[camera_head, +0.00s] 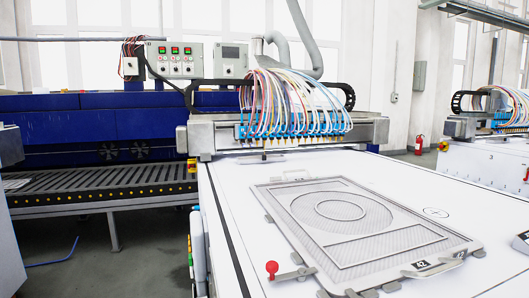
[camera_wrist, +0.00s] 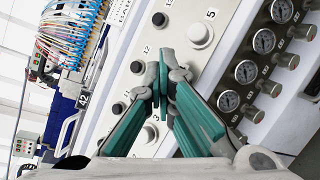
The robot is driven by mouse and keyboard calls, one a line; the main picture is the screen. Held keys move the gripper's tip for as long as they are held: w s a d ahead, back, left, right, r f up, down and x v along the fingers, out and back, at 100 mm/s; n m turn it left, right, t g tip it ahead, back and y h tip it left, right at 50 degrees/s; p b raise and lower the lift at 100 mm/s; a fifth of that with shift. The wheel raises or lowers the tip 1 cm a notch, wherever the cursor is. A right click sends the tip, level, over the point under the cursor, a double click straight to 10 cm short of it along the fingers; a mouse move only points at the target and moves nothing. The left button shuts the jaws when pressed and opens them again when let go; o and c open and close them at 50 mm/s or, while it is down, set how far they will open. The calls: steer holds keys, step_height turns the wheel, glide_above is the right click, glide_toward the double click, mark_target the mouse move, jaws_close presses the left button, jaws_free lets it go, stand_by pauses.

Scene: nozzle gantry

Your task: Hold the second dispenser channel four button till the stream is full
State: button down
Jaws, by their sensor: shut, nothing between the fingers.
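In the wrist view my gripper (camera_wrist: 164,78) has teal finger pads and its fingers are shut together with nothing between them. Its tips are in front of a pale, tilted button panel (camera_wrist: 178,48) with numbered channels. A large round button (camera_wrist: 200,33) beside the number 5 is right of and above the tips. Smaller dark buttons (camera_wrist: 137,67) run down the left of the fingers. The fingers cover part of the panel, and I cannot make out a number 4. Whether the tips touch a button cannot be told. My gripper is not in the head view.
In the head view a gantry (camera_head: 290,130) with coloured hoses spans a white table (camera_head: 225,190) holding a framed plate (camera_head: 365,250). A second hose gantry (camera_head: 490,120) is at the right.

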steer(key=shift+s+d+r+p, duration=0.1)
steer(key=shift+s+r+p, duration=0.25)
steer(key=shift+p, duration=0.35)
steer(key=shift+s+d+r+p, duration=0.1)
steer(key=shift+s+r+p, duration=0.05)
steer(key=shift+r+p, duration=0.4)
steer(key=s+r+p, duration=0.1)
steer(key=p, duration=0.1)
steer(key=r+p, duration=0.1)
steer(key=p, duration=0.1)
steer(key=s+d+r+p, duration=0.1)
steer(key=p, duration=0.1)
steer(key=shift+s+r, duration=0.3)
steer(key=shift+r, duration=0.1)
